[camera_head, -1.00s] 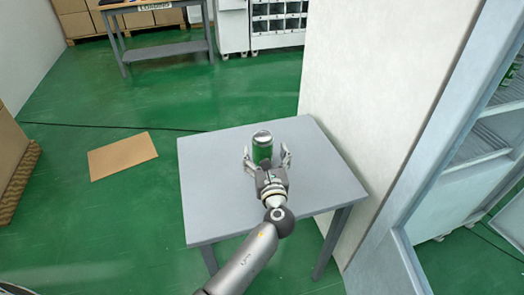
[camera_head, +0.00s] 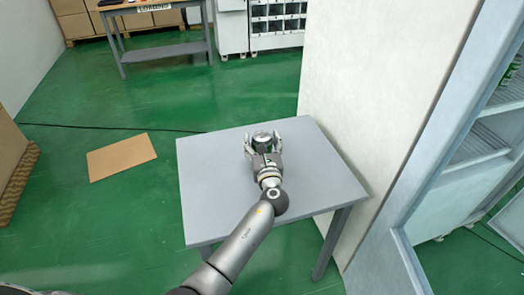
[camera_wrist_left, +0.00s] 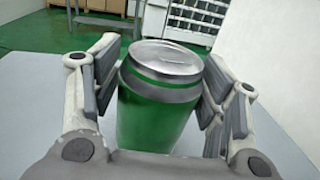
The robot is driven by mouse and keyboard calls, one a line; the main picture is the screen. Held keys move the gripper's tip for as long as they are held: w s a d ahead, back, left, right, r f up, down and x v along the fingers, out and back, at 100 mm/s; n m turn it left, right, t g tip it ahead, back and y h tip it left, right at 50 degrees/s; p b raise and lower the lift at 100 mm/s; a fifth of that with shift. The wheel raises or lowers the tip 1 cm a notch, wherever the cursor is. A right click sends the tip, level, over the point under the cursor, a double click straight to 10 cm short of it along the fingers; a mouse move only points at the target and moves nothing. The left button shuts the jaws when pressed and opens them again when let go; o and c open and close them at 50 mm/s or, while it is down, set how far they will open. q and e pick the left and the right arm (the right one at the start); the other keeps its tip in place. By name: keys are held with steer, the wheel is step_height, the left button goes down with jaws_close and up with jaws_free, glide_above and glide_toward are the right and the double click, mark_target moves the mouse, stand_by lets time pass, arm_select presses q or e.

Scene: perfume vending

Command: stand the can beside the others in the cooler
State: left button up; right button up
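The green can (camera_head: 263,137) with a silver top stands upright on the grey table. My left gripper (camera_head: 263,145) is around it, with one finger on each side. In the left wrist view the can (camera_wrist_left: 158,115) fills the space between the fingers, and the pads look close to its sides without clearly pressing on them. The cooler (camera_head: 478,143) is at the right, with wire shelves. A few green cans (camera_head: 513,72) show partly on its upper shelf at the picture's edge. My right gripper is not in view.
The grey table (camera_head: 215,205) is otherwise bare. A tall white wall panel (camera_head: 375,80) stands between the table and the cooler. A flat cardboard sheet (camera_head: 122,157) lies on the green floor at left. A workbench (camera_head: 165,48) is at the back.

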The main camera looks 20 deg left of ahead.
arm_select(q)
steer(key=c, duration=0.7)
steer(key=shift+r, duration=0.15)
steer(key=shift+c, duration=1.3)
